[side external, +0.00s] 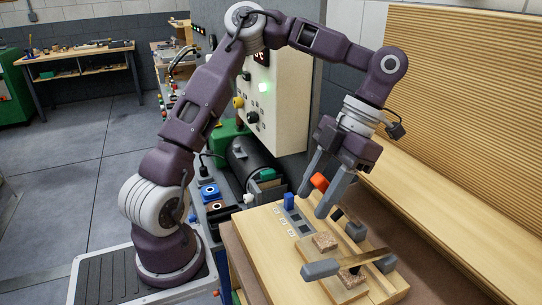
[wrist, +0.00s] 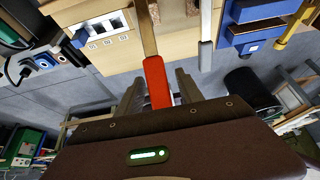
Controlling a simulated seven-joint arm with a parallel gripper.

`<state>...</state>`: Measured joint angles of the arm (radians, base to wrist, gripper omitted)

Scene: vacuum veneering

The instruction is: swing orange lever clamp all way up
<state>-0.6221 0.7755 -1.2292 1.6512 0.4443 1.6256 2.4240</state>
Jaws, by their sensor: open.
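The orange lever clamp's handle (side external: 319,182) stands raised above the wooden board in the side view. It also shows as a red-orange grip (wrist: 157,82) on a pale bar in the wrist view. My gripper (side external: 315,203) is open, with its two fingers on either side of the handle. In the wrist view my gripper (wrist: 160,88) likewise has a finger on each side of the handle. Whether either finger touches it, I cannot tell. The clamp's pivot is largely hidden behind a finger in the side view.
A second lever with a grey handle (side external: 320,269) lies low across the board (side external: 270,262), near two cork-like blocks (side external: 325,241). A blue piece (side external: 289,201) stands by the board's switch strip. A control cabinet (side external: 275,100) stands behind, and a ribbed wooden panel (side external: 470,110) is at right.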

